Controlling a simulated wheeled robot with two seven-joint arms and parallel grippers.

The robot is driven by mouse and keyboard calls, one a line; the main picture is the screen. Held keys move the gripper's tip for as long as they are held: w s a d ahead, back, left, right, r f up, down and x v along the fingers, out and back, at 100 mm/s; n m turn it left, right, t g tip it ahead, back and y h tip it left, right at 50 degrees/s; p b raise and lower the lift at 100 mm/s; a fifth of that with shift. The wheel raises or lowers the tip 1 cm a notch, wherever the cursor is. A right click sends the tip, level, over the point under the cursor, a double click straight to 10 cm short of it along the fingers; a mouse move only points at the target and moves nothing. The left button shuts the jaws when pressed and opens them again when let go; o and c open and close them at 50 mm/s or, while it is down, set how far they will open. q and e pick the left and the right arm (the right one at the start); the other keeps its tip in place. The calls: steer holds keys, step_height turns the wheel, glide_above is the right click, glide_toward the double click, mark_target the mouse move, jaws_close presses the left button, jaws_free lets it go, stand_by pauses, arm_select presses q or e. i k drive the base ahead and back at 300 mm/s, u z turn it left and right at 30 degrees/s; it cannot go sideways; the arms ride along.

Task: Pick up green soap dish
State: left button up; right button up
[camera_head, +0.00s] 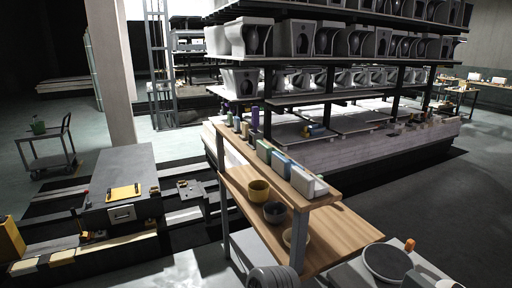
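A small green block-like item (264,150) stands on the top board of the wooden workbench (318,205), in a row with a blue one (281,163) and a white one (308,182). It is the only green item in that row that could be the soap dish; its exact shape is too small to tell. Neither of my grippers shows in the head view.
A yellow bowl (259,191), a dark bowl (274,212) and a pale bowl stand on the bench's lower board. Narrow bottles (254,118) stand behind the row. A loaded kiln car (350,150) is behind.

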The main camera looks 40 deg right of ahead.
mark_target(263, 151)
steer(key=i, duration=1.45)
steer(key=z, duration=1.55)
